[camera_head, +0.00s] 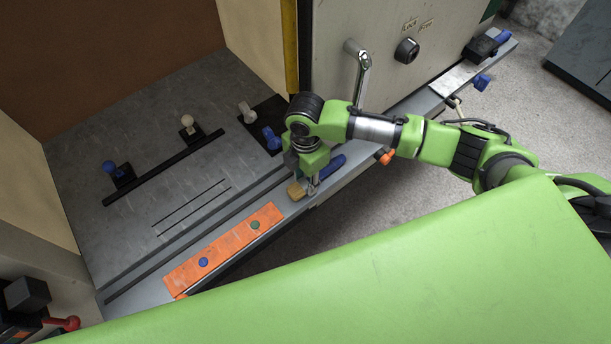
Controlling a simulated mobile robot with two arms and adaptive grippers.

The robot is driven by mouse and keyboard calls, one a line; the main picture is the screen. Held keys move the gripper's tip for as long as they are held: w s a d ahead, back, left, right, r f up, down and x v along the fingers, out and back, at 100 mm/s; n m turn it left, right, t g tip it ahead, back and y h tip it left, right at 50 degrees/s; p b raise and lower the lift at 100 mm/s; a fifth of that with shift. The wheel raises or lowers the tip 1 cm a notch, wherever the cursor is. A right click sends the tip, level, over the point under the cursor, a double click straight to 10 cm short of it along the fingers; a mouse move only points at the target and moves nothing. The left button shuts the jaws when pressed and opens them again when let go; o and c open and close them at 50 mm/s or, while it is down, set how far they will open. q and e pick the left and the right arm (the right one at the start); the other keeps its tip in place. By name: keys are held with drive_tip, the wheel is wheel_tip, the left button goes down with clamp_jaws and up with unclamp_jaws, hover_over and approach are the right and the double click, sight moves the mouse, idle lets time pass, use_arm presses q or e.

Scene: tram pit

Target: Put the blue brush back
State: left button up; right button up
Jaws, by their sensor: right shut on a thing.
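The blue brush has a blue handle (331,166) and a tan head (297,190). It lies across the grey ledge at the front of the bench. My right gripper (312,183) points down over its middle and is shut on it. The fingers partly hide the brush, and I cannot tell whether it touches the ledge. My left gripper is out of view.
An orange strip (222,249) with a blue and a green dot lies on the ledge left of the brush. A crank handle (363,75) sticks out from the pale cabinet (440,30) behind my right arm.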

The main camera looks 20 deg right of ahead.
drive_tip(key=o, duration=1.1)
